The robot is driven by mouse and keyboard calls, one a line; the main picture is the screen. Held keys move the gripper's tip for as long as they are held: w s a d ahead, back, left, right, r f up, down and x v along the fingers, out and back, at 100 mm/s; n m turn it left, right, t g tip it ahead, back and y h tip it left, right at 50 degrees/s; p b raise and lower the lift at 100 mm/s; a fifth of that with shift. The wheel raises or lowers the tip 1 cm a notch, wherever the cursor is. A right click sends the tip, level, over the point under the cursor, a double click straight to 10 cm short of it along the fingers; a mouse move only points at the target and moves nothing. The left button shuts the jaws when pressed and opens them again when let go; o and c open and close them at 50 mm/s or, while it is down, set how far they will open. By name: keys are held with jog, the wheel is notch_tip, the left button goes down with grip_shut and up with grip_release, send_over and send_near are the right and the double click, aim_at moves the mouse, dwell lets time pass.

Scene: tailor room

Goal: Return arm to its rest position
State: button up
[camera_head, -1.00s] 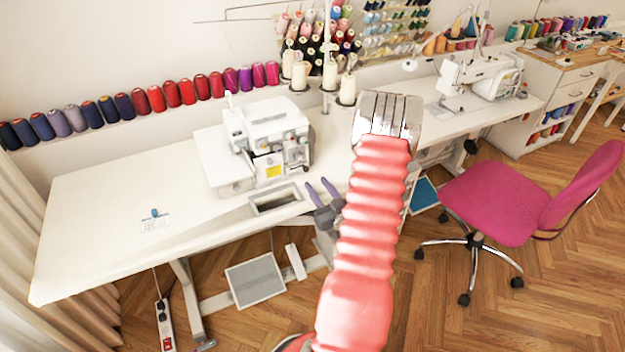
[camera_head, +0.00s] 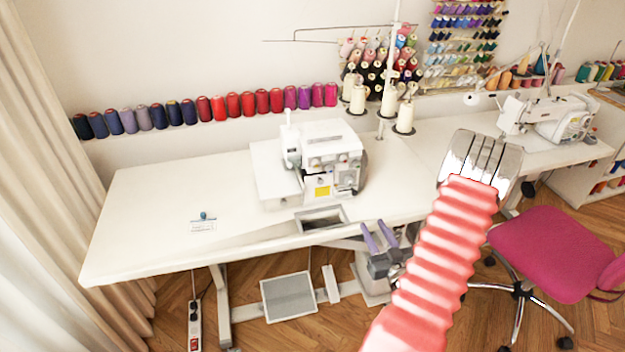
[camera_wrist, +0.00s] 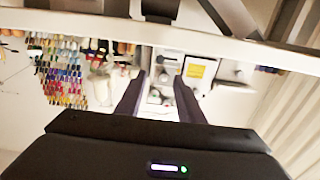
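My gripper (camera_head: 377,234) has purple fingers and a grey body. In the head view it is at the front edge of the white sewing table (camera_head: 150,235), right of the rectangular opening in the tabletop. In the wrist view my gripper (camera_wrist: 158,95) shows two dark fingers spread apart, with nothing visible between them. My arm's red ribbed sleeve and silver link fill the lower right of the head view and hide part of the table edge.
A white overlock machine (camera_head: 333,160) stands on the table, with cream thread cones (camera_head: 388,100) behind it. Another sewing machine (camera_head: 560,118) is at the right. A pink chair (camera_head: 545,250) stands right of my arm. A foot pedal (camera_head: 289,297) is below the table.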

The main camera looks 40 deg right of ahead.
jog(key=s+a+f+m+g+y, duration=0.1)
jog(key=s+f+g+y, duration=0.1)
jog(key=s+f+g, duration=0.4)
jog(key=s+f+m+g+y, duration=0.1)
jog(key=s+f+g, duration=0.1)
jog(key=f+g, duration=0.45)
jog(key=w+a+r+n+t+y, duration=0.1)
jog(key=w+a+r+n+y, duration=0.1)
jog(key=a+r, duration=1.6)
jog(key=w+a+r+n+t+y, duration=0.1)
jog(key=a+r+n, duration=0.4)
jog(key=a+r, duration=1.4)
jog(key=w+a+y, duration=0.1)
jog(key=a, duration=0.3)
jog(key=shift+w+a+r+y, duration=0.2)
jog(key=shift+w+r+y, duration=0.05)
jog(key=shift+w+y, duration=0.15)
jog(key=shift+d, duration=0.1)
jog(key=shift+c, duration=0.5)
